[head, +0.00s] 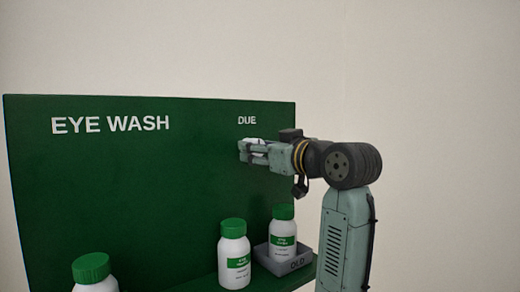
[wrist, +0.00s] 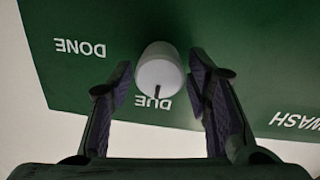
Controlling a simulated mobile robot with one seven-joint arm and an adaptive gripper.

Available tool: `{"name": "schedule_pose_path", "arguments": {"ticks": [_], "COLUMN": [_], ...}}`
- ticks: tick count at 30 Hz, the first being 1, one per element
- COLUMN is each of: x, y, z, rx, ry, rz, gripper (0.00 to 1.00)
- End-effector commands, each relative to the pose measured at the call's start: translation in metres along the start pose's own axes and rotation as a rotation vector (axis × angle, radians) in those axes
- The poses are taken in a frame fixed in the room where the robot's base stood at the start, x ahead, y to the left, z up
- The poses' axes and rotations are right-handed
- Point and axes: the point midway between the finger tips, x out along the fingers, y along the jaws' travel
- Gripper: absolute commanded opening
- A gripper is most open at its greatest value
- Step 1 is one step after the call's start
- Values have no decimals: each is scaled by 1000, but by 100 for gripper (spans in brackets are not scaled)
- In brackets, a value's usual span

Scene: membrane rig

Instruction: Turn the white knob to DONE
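The white knob (wrist: 158,72) sits on the green board in the wrist view, with a dark pointer mark on the side facing the word DUE (wrist: 152,103). The word DONE (wrist: 80,48) is to the left of the knob there; the lettering appears upside down. My gripper (wrist: 159,68) is open, with one finger on each side of the knob and visible gaps to both. In the head view my gripper (head: 243,151) is at the board just below DUE (head: 247,120). There the fingers largely hide the knob, and DONE is not seen.
The green EYE WASH board (head: 110,170) has a shelf below. On it are a white bottle (head: 235,255), another bottle (head: 283,232) in a grey tray marked OLD (head: 297,264), and a third bottle (head: 93,272) at lower left. The board around the knob looks clear.

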Motion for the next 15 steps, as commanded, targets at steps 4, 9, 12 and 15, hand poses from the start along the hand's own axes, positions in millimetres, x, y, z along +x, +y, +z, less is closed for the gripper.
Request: {"name": "schedule_pose_path", "arguments": {"ticks": [4, 9, 12, 15], "x": [0, 0, 0, 0], "y": [0, 0, 0, 0], "z": [0, 0, 0, 0], "rx": [0, 0, 0, 0], "ry": [0, 0, 0, 0], "rz": [0, 0, 0, 0], "gripper": [33, 21, 15, 8]}}
